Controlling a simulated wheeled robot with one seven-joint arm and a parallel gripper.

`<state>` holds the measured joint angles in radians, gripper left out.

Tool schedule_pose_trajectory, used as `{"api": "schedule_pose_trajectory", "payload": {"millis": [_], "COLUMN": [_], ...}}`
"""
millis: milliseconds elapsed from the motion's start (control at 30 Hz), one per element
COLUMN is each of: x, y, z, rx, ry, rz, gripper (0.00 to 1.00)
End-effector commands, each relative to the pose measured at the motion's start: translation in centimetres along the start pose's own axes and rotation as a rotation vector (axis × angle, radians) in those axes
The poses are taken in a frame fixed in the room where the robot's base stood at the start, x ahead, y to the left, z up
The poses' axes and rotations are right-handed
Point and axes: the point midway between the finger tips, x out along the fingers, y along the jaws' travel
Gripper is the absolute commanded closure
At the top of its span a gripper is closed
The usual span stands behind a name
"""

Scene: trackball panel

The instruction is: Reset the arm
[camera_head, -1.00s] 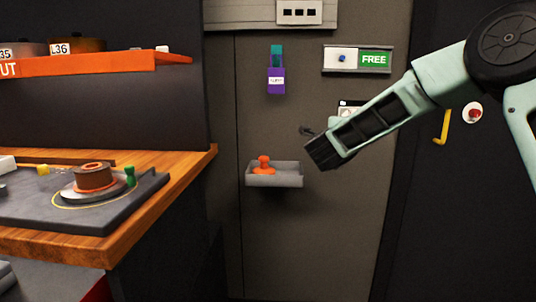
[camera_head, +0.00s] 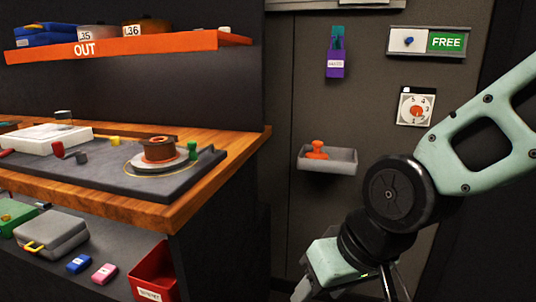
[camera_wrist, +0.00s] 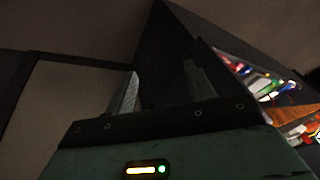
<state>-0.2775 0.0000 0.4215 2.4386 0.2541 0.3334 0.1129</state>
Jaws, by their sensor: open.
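My arm is folded at the right of the head view, with its dark round joint in front of the grey wall panel (camera_head: 290,230) and its lower end dropping out at the bottom edge. My gripper (camera_wrist: 162,88) shows in the wrist view, its two fingers apart with nothing seen between them. Its fingertips cannot be made out clearly in the head view. An orange knobbed piece (camera_head: 317,150) sits in a small grey wall tray (camera_head: 342,163), up and left of my arm's dark joint and apart from it.
A wooden counter (camera_head: 185,205) at left holds a dark mat (camera_head: 120,182) with a round brown piece. An orange OUT shelf (camera_head: 120,47) hangs above; a red bin (camera_head: 152,275) stands below. A dial (camera_head: 416,106), FREE sign (camera_head: 446,42) and purple tag (camera_head: 335,65) are on the wall.

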Motion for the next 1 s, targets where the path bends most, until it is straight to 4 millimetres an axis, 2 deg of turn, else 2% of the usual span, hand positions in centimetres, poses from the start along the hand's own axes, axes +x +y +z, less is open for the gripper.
{"api": "schedule_pose_trajectory", "payload": {"millis": [33,100,267,300,567,800,1000], "x": [-0.4,-1.0,-2.8,-4.3,-9.4,-16.2,-20.7], "y": [0.2,0.7,2.6,2.1,1.0,-0.5,-1.5], "z": [2.4,5.5,11.7,10.7,8.7,6.3,4.8], "rx": [-0.066,-0.15,-0.32,-0.309,-0.301,-0.299,-0.297], "ry": [-0.064,-0.155,-0.347,-0.339,-0.334,-0.333,-0.333], "rz": [0.021,0.05,0.115,0.111,0.109,0.109,0.109], "gripper": [0.46,0.46,0.46,0.46,0.46,0.46,0.46]}}
